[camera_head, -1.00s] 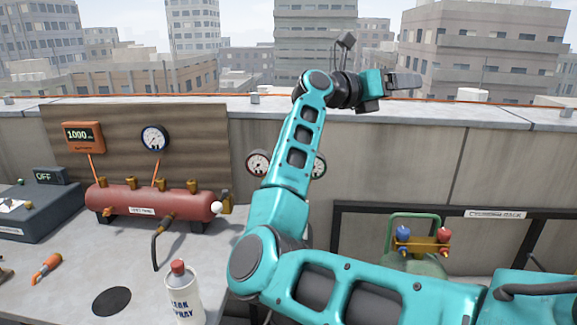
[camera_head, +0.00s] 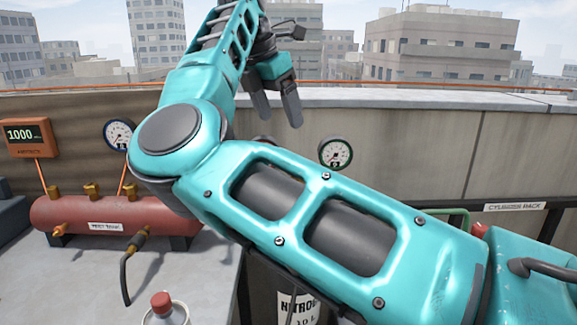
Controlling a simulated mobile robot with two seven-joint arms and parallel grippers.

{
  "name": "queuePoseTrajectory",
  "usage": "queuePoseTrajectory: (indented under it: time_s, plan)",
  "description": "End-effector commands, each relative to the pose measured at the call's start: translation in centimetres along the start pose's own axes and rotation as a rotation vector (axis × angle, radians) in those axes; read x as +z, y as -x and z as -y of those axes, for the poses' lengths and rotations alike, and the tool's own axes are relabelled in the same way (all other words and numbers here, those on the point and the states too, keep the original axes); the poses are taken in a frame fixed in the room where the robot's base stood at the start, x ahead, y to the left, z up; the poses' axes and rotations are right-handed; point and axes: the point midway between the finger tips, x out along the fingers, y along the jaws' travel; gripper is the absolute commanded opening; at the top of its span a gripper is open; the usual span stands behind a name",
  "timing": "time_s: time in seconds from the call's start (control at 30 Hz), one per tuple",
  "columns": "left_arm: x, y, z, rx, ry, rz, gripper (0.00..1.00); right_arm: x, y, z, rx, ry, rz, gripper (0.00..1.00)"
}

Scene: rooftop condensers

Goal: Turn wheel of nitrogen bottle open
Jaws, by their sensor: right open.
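The nitrogen bottle (camera_head: 298,310) stands low in the middle, behind my right arm; only a dark part with a white label reading "NITRO" and "10 L" shows. Its wheel and top are hidden by the arm. A round gauge with a green rim (camera_head: 335,152) shows just above the arm, against the wall. My right gripper (camera_head: 279,117) is up at the height of the wall top, left of this gauge. Its two dark fingers point down, apart, with nothing between them. My left gripper is not in view.
A cylinder rack (camera_head: 514,206) with a mostly hidden green-framed cylinder is at right. The wall (camera_head: 430,135) runs behind.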

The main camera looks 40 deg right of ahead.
Motion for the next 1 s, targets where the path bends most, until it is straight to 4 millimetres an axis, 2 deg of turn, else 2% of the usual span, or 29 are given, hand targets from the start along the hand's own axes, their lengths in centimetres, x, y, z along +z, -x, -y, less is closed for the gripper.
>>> queuePoseTrajectory:
  time_s: [0.3,0.5,0.7,1.0]
  plan:
    - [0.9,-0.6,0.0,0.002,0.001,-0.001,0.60,0.0,-6.4,0.1,-0.005,-0.001,0.000,0.79]
    - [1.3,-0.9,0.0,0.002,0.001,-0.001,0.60,0.0,-9.9,0.1,-0.004,-0.001,0.001,0.79]
    - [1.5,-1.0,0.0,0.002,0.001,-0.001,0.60,0.1,-11.7,0.1,-0.002,0.000,0.001,0.79]
    - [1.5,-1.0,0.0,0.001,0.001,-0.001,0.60,0.1,-12.0,0.1,-0.001,0.000,0.002,0.79]
